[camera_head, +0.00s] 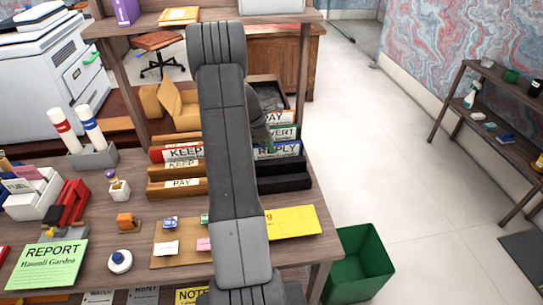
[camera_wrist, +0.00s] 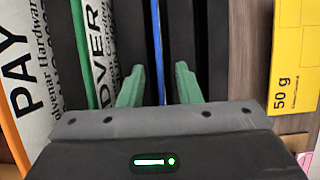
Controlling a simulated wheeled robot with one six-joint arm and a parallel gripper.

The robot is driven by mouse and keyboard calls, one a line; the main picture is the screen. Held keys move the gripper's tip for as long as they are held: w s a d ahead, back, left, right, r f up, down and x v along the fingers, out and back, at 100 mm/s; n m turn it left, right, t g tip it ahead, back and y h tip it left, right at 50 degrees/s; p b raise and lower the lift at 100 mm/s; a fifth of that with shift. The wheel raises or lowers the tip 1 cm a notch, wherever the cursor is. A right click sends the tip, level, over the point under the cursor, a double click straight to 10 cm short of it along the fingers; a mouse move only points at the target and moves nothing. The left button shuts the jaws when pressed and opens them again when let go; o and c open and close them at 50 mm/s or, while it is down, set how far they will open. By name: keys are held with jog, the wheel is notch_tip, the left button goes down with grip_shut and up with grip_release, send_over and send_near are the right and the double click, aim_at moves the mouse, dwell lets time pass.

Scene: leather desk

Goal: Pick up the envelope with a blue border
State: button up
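The envelope with a blue border (camera_head: 280,150) stands in a black slotted rack on the desk, and its front reads "REPLY". In the wrist view its blue edge (camera_wrist: 162,45) shows nearly edge-on as a thin upright strip. My gripper (camera_wrist: 158,82) is open, with one green finger on each side of that strip. I see gaps between the fingers and the strip. In the head view my own arm covers part of the rack, and the fingertips are not clearly visible there.
A green-bordered envelope (camera_wrist: 100,50) and an orange-bordered "PAY" envelope (camera_wrist: 25,75) stand left of the blue one in the wrist view. A yellow package (camera_wrist: 293,60) lies to the right. A wooden rack (camera_head: 177,187) holds more envelopes. A green bin (camera_head: 362,262) stands beside the desk.

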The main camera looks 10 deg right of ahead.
grip_shut()
